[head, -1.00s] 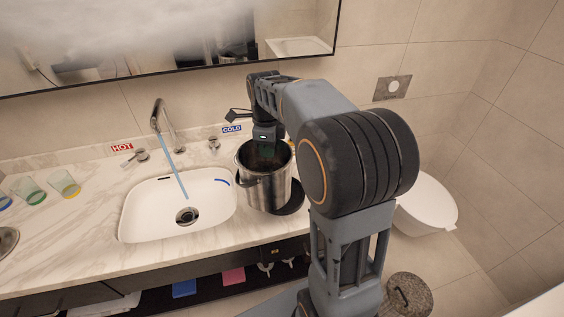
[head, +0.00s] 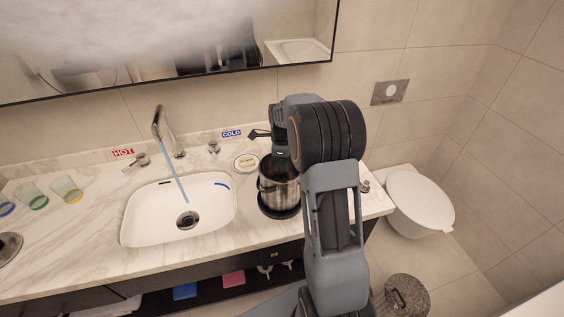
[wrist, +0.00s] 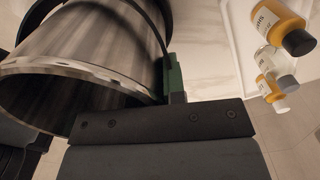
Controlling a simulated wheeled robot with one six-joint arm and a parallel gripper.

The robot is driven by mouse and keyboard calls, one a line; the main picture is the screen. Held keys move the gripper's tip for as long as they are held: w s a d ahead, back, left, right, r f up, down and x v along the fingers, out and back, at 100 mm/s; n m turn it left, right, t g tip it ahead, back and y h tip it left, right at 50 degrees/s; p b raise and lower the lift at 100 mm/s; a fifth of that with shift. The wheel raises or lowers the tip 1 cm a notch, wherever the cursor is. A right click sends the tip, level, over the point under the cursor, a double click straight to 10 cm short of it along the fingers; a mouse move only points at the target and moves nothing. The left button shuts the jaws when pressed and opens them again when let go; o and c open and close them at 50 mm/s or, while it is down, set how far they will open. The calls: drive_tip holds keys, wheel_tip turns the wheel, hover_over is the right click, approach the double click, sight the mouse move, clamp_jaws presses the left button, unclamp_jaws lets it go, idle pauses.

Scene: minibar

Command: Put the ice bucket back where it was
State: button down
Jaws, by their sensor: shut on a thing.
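The ice bucket (head: 277,194) is a shiny metal pail on the counter's right part, right of the sink. It stands over a round black base (head: 279,211); I cannot tell whether it rests fully on it. My gripper (head: 281,163) reaches down at the bucket's top and is shut on it, partly hidden by my arm. In the wrist view the bucket (wrist: 75,60) fills the left side, tilted in the picture, with a green-padded finger (wrist: 174,85) against its wall.
The sink (head: 150,212) is to the left, with water running from the faucet (head: 160,125). A small round dish (head: 246,161) lies behind the bucket. Several bottles (wrist: 277,90) show in the wrist view. Glasses (head: 67,189) stand far left. The toilet (head: 420,202) is beyond the counter's right end.

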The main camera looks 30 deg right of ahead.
drive_tip(key=shift+f, duration=0.5)
drive_tip(key=c, duration=1.2)
unclamp_jaws()
